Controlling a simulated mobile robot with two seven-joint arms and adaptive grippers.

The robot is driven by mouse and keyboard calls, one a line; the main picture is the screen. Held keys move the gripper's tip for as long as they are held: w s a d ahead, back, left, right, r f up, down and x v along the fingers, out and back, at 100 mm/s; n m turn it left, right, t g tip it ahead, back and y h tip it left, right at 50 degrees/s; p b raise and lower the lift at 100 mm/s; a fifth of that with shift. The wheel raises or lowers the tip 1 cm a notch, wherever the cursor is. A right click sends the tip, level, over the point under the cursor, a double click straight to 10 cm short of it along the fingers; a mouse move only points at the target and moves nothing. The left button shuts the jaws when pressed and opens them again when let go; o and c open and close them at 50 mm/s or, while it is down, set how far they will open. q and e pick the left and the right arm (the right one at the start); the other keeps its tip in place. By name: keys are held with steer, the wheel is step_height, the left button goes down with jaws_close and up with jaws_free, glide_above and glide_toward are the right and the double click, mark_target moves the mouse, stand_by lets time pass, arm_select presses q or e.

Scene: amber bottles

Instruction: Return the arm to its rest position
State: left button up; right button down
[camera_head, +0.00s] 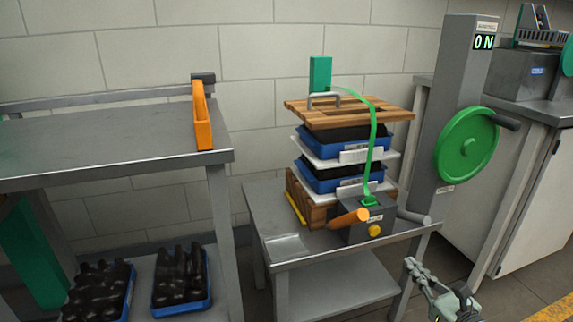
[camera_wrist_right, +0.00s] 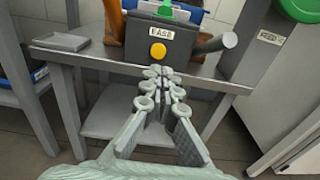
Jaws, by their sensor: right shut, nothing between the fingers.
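My right gripper (camera_head: 428,280) is at the lower right of the head view, in front of and to the right of the small metal table. It is shut with nothing between its fingers. In the right wrist view the fingertips (camera_wrist_right: 158,75) meet in front of the table edge, below a grey box (camera_wrist_right: 170,42) with a yellow button, and look apart from it. My left gripper is not in view.
The metal table (camera_head: 285,250) holds a stack of blue trays (camera_head: 335,180) under a wooden board (camera_head: 290,103) with a green strap. A taller bench (camera_head: 110,145) stands left. A green handwheel (camera_head: 465,145) is on a grey column at right. Floor between is open.

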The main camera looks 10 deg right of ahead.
steer(key=s+f+m+g+h+p, duration=0.1)
steer(key=s+f+m+g+h, duration=0.3)
steer(key=m, duration=0.8)
steer(key=s+f+m+g+h+p, duration=0.1)
steer(key=s+f+m+g+h, duration=0.15)
steer(key=f+m, duration=0.6)
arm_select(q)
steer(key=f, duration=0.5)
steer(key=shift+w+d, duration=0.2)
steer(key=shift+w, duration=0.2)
arm_select(e)
steer(key=s+a+f+m+g+y, duration=0.2)
steer(key=s+a+f+m+g, duration=0.1)
steer(key=s+a+m, duration=0.3)
steer(key=s+a+f+m+g+y, duration=0.2)
steer(key=s+a+f+m+g, duration=0.1)
steer(key=s+a+m+g, duration=0.2)
steer(key=s+a+m, duration=0.2)
steer(key=m, duration=0.1)
steer(key=shift+s+a+f+m, duration=0.15)
steer(key=shift+s+a+m, duration=0.05)
steer(key=shift+s+m, duration=0.15)
